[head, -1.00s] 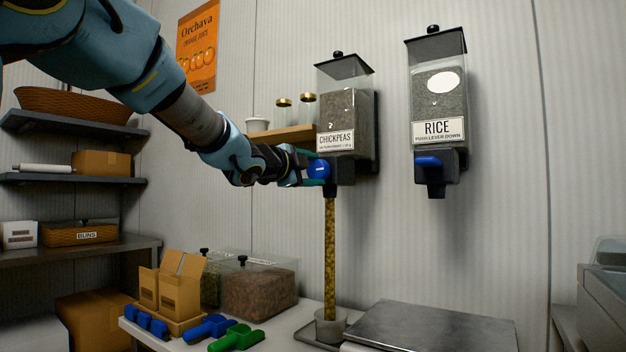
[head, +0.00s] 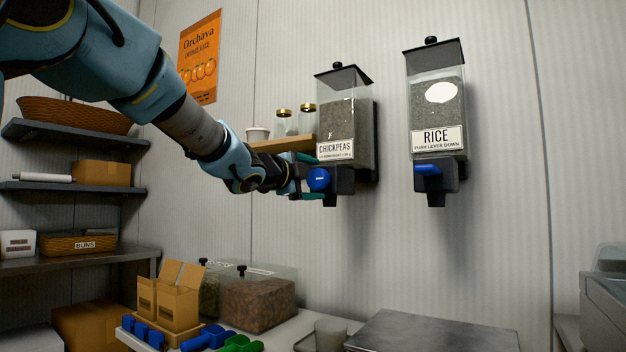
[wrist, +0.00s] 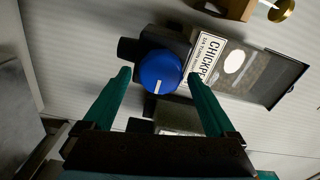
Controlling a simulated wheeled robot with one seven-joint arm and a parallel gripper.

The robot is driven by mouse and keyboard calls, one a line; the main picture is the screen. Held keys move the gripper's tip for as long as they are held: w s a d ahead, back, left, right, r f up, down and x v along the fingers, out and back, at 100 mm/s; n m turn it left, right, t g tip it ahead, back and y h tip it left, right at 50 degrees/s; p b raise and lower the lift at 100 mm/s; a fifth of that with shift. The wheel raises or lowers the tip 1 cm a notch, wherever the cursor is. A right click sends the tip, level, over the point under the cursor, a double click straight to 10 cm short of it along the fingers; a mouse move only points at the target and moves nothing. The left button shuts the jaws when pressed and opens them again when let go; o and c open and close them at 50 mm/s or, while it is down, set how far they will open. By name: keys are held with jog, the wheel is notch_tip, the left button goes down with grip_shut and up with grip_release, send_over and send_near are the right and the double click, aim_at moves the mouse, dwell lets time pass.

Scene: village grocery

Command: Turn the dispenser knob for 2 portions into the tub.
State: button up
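The chickpeas dispenser (head: 345,120) hangs on the wall, with its blue round knob (head: 318,179) on the front. In the wrist view the knob (wrist: 161,70) shows a white mark pointing toward the bottom of the picture. My gripper (head: 308,178) is open, with one green finger on either side of the knob. The wrist view shows gaps between the fingertips (wrist: 159,77) and the knob. The grey tub (head: 330,333) stands below the dispenser's spout; its contents cannot be made out. No stream falls from the spout.
A rice dispenser (head: 437,115) with a blue lever hangs to the right. A small wooden shelf (head: 283,144) with jars is just behind my gripper. A metal plate (head: 432,333) lies right of the tub. Scoops, boxes and bins (head: 258,303) stand at left.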

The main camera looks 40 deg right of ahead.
jog(key=shift+o, duration=0.2)
jog(key=v, duration=1.1)
jog(key=shift+b, duration=0.3)
jog(key=shift+d, duration=0.1)
jog(key=w+d+n+p, duration=0.1)
jog(key=d+n+p, duration=0.2)
jog(key=n+p, duration=0.3)
jog(key=w+d+n+p, duration=0.1)
jog(key=d+n+p, duration=0.3)
jog(key=n+p, duration=0.3)
jog(key=w+d+n+p, duration=0.1)
jog(key=d+n+p, duration=0.3)
jog(key=n+p, duration=0.3)
jog(key=shift+w+p, duration=0.15)
jog(key=shift+p, duration=1.6)
